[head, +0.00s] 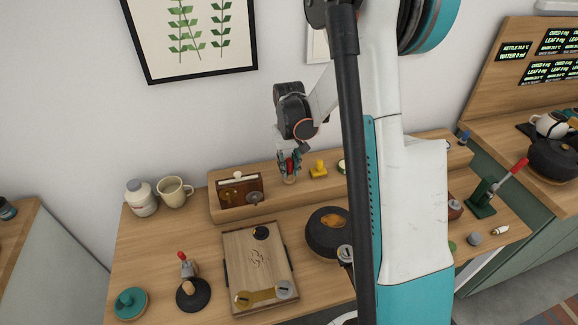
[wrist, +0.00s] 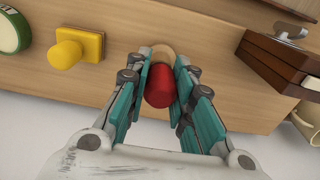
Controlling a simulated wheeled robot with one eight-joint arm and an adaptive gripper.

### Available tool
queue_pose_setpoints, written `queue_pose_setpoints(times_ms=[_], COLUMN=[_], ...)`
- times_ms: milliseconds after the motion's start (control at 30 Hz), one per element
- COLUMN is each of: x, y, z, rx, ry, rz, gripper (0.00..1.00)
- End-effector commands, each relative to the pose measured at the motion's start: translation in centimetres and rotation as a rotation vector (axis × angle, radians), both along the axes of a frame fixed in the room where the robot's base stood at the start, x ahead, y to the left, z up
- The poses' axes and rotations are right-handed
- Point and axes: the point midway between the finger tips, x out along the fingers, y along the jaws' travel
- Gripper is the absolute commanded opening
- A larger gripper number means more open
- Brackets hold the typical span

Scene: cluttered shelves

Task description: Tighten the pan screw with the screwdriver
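My gripper (wrist: 162,72) has its teal fingers on both sides of a red rounded handle (wrist: 160,88), apparently closed on it. The handle looks like the screwdriver's, but its shaft is hidden. It stands over a round pale wooden piece (wrist: 163,54) on the wooden ledge. In the head view my gripper (head: 289,160) is over the back ledge, left of the yellow knob. A black round pan-like vessel (head: 322,240) sits on the counter, partly hidden by my arm. A second black pan (head: 552,160) is at the far right. I cannot make out the pan screw.
A yellow knob (head: 318,168) and a dark wooden box (head: 238,191) flank my gripper on the ledge (head: 222,213). A wooden board (head: 255,262) lies in front. A red-tipped tool (head: 185,265) stands on a black base at left. A green press (head: 482,199) is at right.

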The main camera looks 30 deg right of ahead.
Motion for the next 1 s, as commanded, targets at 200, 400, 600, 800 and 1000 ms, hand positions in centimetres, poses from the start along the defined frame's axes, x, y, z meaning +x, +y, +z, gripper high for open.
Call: queue_pose_setpoints(times_ms=[200,400,600,800,1000], x=[0.0,0.0,0.0,0.0,0.0], y=[0.0,0.0,0.0,0.0,0.0], z=[0.3,1.2,2.1,3.0,3.9], rx=[0.0,0.0,0.0,0.0,0.0], ry=[0.0,0.0,0.0,0.0,0.0], rz=[0.0,0.0,0.0,0.0,0.0], gripper=[0.0,0.0,0.0,0.0,0.0])
